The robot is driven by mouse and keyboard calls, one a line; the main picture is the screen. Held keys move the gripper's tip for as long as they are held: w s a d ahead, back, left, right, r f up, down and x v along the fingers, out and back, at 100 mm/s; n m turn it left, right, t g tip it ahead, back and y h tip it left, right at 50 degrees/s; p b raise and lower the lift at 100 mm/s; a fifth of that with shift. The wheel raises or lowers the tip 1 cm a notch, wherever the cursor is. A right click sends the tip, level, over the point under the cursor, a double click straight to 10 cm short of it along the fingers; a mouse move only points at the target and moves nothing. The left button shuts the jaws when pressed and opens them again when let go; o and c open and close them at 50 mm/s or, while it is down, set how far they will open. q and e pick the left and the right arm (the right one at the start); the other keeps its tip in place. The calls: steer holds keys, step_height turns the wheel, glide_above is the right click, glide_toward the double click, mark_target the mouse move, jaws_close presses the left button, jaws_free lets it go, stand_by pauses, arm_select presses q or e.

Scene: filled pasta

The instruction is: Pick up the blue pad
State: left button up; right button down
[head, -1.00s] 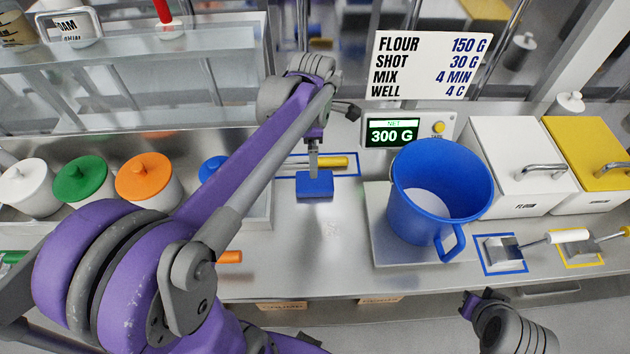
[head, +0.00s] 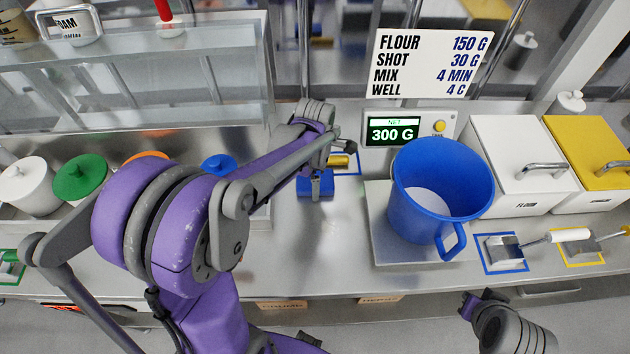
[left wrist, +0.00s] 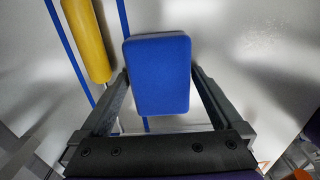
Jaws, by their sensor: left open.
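The blue pad (head: 315,187) lies on the steel counter left of the blue jug, partly hidden by my left gripper in the head view. In the left wrist view the blue pad (left wrist: 158,75) sits between the two open fingers, its blue face toward the camera. My left gripper (head: 315,184) is open and low over the pad; its fingers (left wrist: 160,85) lie along both sides of it. I cannot tell whether they touch it. My right gripper (head: 472,305) is at the lower right, away from the pad; its jaw state is unclear.
A yellow roller (left wrist: 88,40) lies beside the pad within a blue outline. A blue jug (head: 440,185) stands on a scale (head: 385,250) to the right. Lidded jars, including a green one (head: 80,180), stand at the left. The counter in front of the pad is clear.

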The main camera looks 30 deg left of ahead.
arm_select(q)
steer(key=c, duration=1.2)
step_height(320, 180, up, 10)
steer(key=shift+r, duration=0.1)
steer(key=shift+c, duration=0.2)
steer(key=o, duration=0.8)
steer(key=c, duration=0.5)
steer(key=shift+s, duration=0.1)
